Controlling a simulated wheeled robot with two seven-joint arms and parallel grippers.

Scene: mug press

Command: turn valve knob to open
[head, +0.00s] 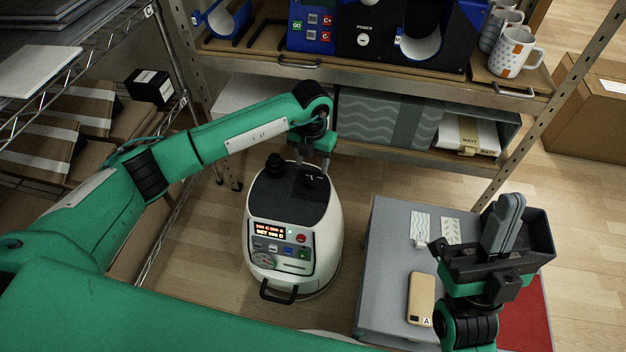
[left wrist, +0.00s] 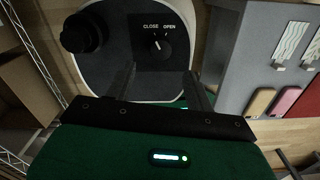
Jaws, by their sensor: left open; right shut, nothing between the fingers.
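The white machine (head: 325,232) with a dark top stands on the floor. The valve knob (left wrist: 160,48) is a dark round dial on that top, under the labels CLOSE and OPEN in the left wrist view. Its white mark points up and slightly left, nearer CLOSE. In the head view the knob is largely hidden by my gripper. My left gripper (left wrist: 160,78) is open, its fingers spread over the machine's top just short of the knob in the picture; I cannot tell whether they touch it. My right gripper (head: 508,208) is shut and empty, over the grey box at the right.
A taller black knob (left wrist: 82,33) stands on the same top, left of the valve knob.

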